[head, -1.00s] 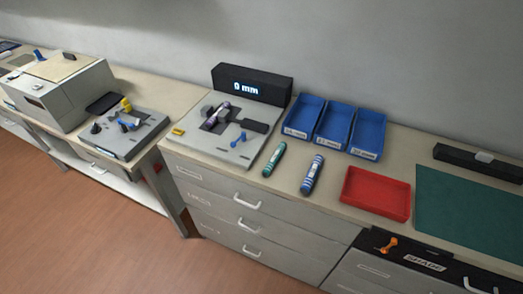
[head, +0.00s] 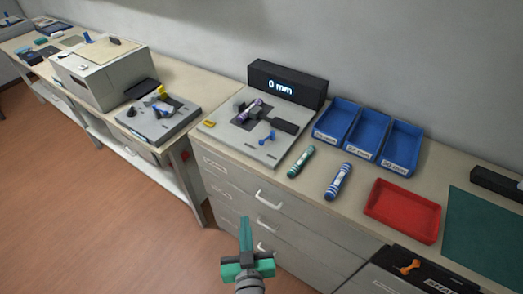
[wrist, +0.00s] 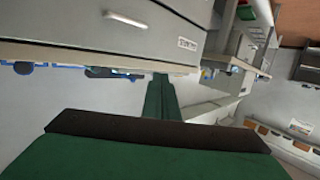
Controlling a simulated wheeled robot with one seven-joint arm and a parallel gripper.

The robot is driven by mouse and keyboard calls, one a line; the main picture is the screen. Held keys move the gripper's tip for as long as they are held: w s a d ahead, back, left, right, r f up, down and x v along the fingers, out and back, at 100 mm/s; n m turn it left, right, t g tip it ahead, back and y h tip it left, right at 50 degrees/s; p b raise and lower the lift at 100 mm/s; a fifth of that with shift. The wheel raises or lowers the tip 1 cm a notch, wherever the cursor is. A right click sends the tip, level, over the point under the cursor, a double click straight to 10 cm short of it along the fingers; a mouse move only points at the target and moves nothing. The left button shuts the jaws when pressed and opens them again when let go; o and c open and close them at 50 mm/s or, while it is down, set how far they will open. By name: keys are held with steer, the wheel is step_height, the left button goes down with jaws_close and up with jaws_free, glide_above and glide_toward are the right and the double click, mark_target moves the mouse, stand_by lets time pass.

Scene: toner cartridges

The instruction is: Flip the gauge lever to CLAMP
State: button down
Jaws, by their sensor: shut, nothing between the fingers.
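The gauge (head: 236,137) is a light grey plate on the bench with a black display (head: 287,84) reading "0 mm" behind it. A purple-and-white banded cartridge (head: 251,109) lies in the gauge's dark holder. The small blue gauge lever (head: 268,138) stands near the plate's front right; its CLAMP marking is too small to read. My gripper (head: 245,222) is green, shut and empty, in front of the drawers and well short of the lever. In the wrist view my shut fingers (wrist: 161,95) point toward the drawer fronts; I cannot make out the lever there.
A green banded cartridge (head: 301,161) and a blue banded one (head: 338,181) lie right of the gauge. Blue bins (head: 400,147) and a red tray (head: 403,210) stand further right. Another grey fixture (head: 160,118) with a blue lever is at left. Drawer handles (head: 268,198) stick out below.

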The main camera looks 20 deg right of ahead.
steer(key=w+d+r+m+h, duration=0.2)
steer(key=w+d+r, duration=0.4)
steer(key=w+r, duration=0.15)
glide_toward(261, 144)
steer(key=x, duration=0.6)
steer(key=shift+w, duration=0.2)
